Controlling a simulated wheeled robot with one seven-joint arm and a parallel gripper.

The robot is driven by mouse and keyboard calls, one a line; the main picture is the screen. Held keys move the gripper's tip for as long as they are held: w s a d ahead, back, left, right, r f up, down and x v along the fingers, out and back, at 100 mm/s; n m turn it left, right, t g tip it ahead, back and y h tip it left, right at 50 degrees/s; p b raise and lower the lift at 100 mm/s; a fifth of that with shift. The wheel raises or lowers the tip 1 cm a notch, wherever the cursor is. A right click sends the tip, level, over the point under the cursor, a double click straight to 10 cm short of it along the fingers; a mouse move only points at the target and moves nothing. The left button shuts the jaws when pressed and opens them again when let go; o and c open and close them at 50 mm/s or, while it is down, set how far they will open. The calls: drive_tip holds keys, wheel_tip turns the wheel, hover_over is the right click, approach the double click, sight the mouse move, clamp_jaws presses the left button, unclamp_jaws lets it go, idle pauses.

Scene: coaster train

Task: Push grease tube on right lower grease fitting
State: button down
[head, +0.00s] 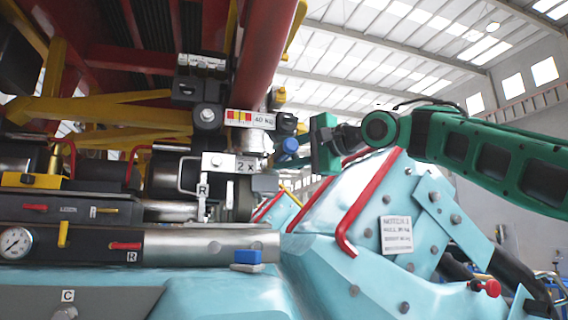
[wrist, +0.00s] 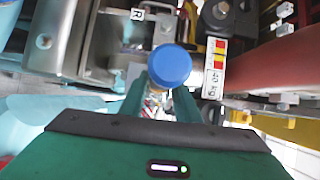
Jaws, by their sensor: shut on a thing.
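My gripper (head: 292,160) reaches in from the right beside the machinery, below the "40 kg" label. It is shut on the grease tube (head: 289,146), which shows a round blue end. In the wrist view the tube's blue end (wrist: 170,66) sits between the two green fingers of my gripper (wrist: 160,98) and hides most of what lies behind it. I cannot pick out the right lower grease fitting in either view. Whether the tube touches a fitting cannot be told.
The "40 kg" label (head: 250,119) and a bracket marked "2 X" (head: 231,164) are close to the gripper. A red handrail (head: 368,199) runs over the turquoise body below my arm. A blue-and-grey block (head: 247,258) lies on the turquoise ledge.

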sight(292, 155)
drive_tip(key=shift+w+a, duration=0.15)
drive_tip(key=shift+w, duration=0.65)
idle(1.6)
drive_tip(key=shift+s, duration=0.3)
idle(3.0)
drive_tip(key=shift+s+d, duration=0.3)
drive_tip(key=shift+s, duration=0.8)
drive_tip(key=shift+s+d, duration=0.35)
drive_tip(key=shift+s, duration=0.8)
drive_tip(key=shift+s+d, duration=0.3)
drive_tip(key=shift+s, duration=0.8)
